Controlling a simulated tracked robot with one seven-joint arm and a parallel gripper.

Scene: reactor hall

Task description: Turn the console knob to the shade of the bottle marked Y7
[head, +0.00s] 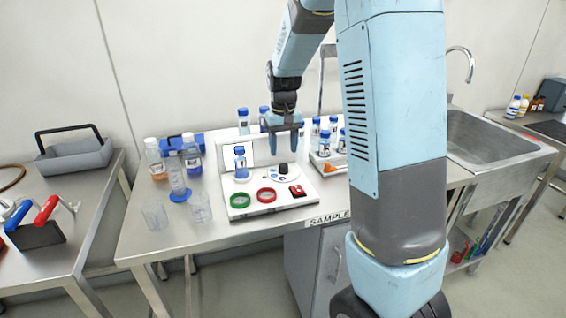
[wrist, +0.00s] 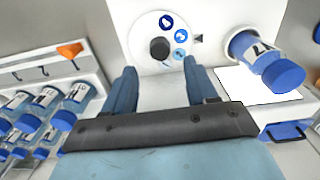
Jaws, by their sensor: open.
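The white console (head: 262,216) stands on the steel bench. Its round dial carries a black knob (head: 283,169), also visible in the wrist view (wrist: 159,48).
The console has a green ring (head: 240,200), a red ring (head: 266,195) and a red switch (head: 297,191). A rack of several blue-capped bottles (wrist: 38,118) stands beside it. Clear beakers (head: 155,214) and bottles (head: 154,158) stand left. A sink (head: 490,140) is right.

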